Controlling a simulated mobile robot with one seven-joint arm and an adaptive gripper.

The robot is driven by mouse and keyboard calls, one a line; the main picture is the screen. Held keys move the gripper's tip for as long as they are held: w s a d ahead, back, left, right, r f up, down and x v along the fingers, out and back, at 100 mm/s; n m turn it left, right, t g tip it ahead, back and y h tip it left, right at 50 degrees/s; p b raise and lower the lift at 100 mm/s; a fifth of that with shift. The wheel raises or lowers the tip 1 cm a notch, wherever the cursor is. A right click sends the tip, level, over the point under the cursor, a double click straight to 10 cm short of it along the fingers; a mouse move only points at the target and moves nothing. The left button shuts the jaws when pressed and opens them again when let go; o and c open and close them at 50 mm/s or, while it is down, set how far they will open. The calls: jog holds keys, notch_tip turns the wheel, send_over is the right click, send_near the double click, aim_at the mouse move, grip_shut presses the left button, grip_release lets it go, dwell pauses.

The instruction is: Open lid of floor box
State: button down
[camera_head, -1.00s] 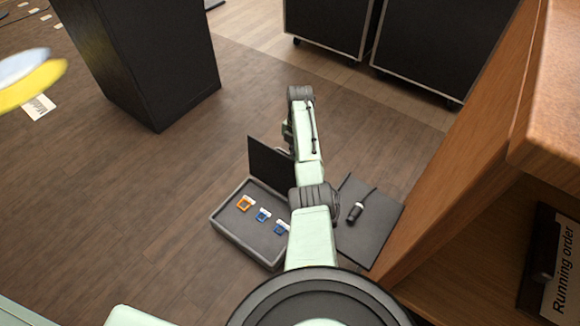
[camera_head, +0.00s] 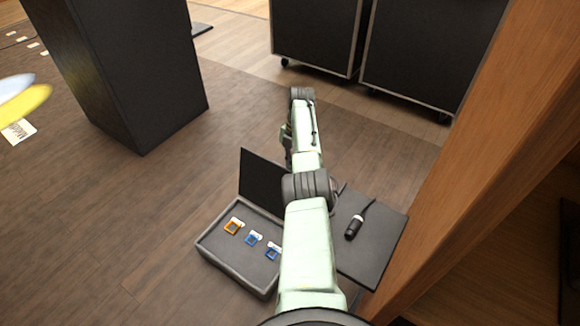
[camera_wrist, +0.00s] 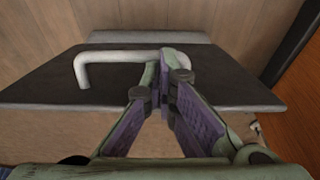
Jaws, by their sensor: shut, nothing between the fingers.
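The floor box (camera_head: 212,257) is a shallow grey tray on the wooden floor in the head view, left of my arm. Its dark lid (camera_head: 261,179) stands raised at the box's back edge, partly hidden by my arm. In the wrist view, a dark panel (camera_wrist: 45,82), apparently this lid, carries a pale bar handle (camera_wrist: 115,57). My gripper (camera_wrist: 166,60) is shut and empty, its fingertips at the right end of the handle. I cannot tell whether they touch it. In the head view my arm hides the gripper.
An orange tag (camera_head: 233,227) and two blue ones lie inside the box. A black microphone (camera_head: 353,228) lies on a dark flat surface (camera_head: 375,250) to the right, beside a wooden panel (camera_head: 455,150). A black column (camera_head: 125,75) and wheeled black cases (camera_head: 315,35) stand behind.

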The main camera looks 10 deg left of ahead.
jog(key=a+v, duration=0.1)
jog(key=v, duration=1.1)
jog(key=shift+d, duration=0.45)
